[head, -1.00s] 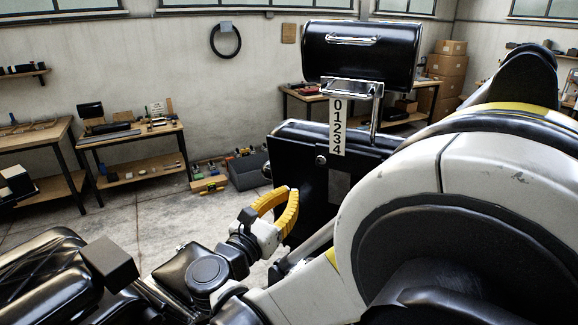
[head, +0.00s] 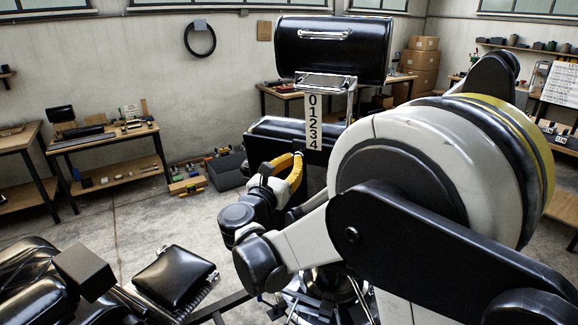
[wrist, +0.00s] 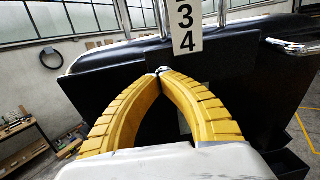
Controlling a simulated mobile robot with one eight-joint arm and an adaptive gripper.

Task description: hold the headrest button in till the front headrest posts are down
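The black headrest (head: 332,50) stands raised above the black chair back (head: 262,135) on chrome posts (head: 350,103). A white strip numbered 0 to 4 (head: 313,122) hangs at the front, all its digits showing. The strip's lower end (wrist: 185,40) and the posts (wrist: 222,12) also show in the wrist view. My gripper (head: 298,156) has its yellow fingers shut, tips together, just below the strip at the chair back's face. In the wrist view the fingertips (wrist: 163,72) meet there. The headrest button is hidden behind the tips; I cannot tell whether they touch or press it.
A black seat part (head: 175,277) and a black padded section lie at lower left. Workbenches (head: 105,145) stand along the wall, with a toolbox (head: 228,168) on the floor. Cardboard boxes (head: 415,65) are stacked at the back. The floor left of the chair is open.

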